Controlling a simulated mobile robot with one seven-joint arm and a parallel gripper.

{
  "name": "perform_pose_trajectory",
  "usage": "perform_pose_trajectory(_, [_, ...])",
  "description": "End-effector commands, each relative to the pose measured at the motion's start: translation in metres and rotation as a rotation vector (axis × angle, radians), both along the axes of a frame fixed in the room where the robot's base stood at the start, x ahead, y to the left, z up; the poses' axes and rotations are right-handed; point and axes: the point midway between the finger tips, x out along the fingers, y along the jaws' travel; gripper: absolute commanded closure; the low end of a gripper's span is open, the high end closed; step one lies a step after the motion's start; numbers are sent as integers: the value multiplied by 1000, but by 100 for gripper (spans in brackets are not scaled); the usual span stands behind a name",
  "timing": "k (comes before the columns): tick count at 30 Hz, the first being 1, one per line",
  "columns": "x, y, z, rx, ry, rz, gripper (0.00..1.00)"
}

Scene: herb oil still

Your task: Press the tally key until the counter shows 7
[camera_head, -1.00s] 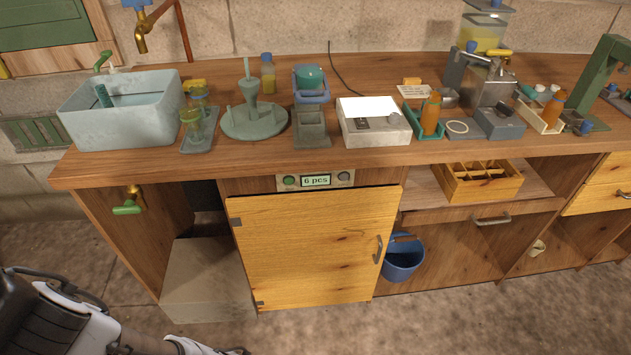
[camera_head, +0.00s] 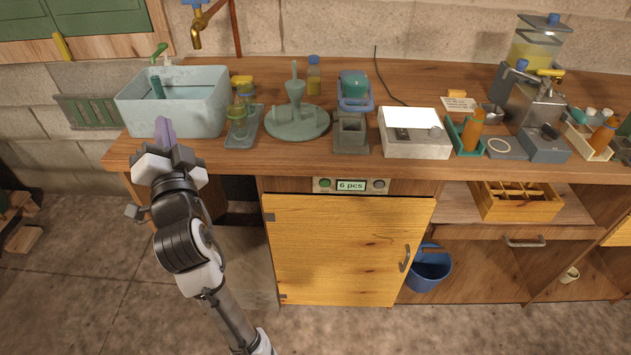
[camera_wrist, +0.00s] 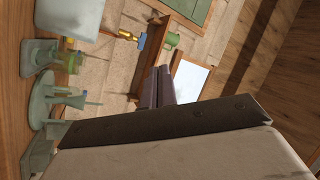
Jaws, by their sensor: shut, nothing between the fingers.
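The counter (camera_head: 350,185) is a small panel on the front edge of the workbench, above the yellow cabinet door. Its display reads "6 pcs". A green round key (camera_head: 325,184) sits left of the display and a grey round knob or key (camera_head: 379,184) sits right of it. Which one is the tally key I cannot tell. My gripper (camera_head: 164,135) is shut and empty, raised in front of the blue-grey basin, well left of the panel. Its fingers (camera_wrist: 158,87) also show in the wrist view, where the panel is not seen.
The basin (camera_head: 190,117), a tray with glass jars (camera_head: 243,140) and a white-topped box (camera_head: 415,148) stand on the bench. The yellow cabinet door (camera_head: 345,250) is below the panel, with a blue bucket (camera_head: 428,272) to its right. The space before the panel is clear.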

Motion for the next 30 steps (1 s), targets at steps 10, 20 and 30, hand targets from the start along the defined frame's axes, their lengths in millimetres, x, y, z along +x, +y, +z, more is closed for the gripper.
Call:
perform_pose_trajectory(10, [58, -107, -125, 242, 505, -336, 100])
perform_pose_trajectory(20, [44, -220, -224, 560, 782, -773, 100])
perform_pose_trajectory(30, [21, -267, -260, 717, 831, -990, 100])
